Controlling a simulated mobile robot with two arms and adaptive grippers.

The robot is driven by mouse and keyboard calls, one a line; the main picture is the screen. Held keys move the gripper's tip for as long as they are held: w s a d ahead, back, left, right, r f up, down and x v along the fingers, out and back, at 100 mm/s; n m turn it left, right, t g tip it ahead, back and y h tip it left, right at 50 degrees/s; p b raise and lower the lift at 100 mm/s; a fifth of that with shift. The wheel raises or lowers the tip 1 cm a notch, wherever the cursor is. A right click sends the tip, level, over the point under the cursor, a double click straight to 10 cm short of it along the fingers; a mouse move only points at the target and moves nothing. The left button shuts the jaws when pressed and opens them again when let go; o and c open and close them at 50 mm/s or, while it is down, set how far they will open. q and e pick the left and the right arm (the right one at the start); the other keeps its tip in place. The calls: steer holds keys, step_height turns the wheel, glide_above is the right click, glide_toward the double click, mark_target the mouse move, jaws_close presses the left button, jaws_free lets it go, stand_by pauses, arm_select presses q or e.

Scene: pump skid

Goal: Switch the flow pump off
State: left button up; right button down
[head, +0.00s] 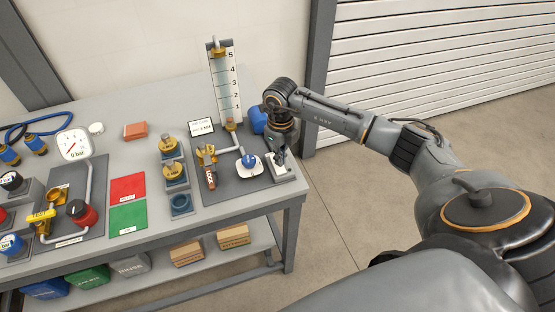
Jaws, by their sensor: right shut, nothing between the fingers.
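The flow pump appears to be the blue cylinder (257,121) at the right rear of the dark skid plate (222,186); my right gripper's wrist partly hides it. My right gripper (281,161) points down at the table's right end, shut and empty. Its fingertips are at a small light grey box (286,177), which looks like the pump's switch box. The fingers cover its upper part, so I cannot tell the switch position or whether they touch. A blue knob on a white round base (249,162) sits just left of the gripper. My left gripper is out of view.
A tall scale tube (226,85) stands behind the skid. A yellow valve with a pipe (207,160) is left of the blue knob. Brass fittings (173,170), red and green mats (127,187) and a pressure gauge (74,145) lie farther left. Floor is clear to the right.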

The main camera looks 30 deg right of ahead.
mark_target(280, 169)
step_height(280, 169, up, 5)
steer(key=shift+f+p, duration=0.1)
steer(key=shift+p, duration=1.15)
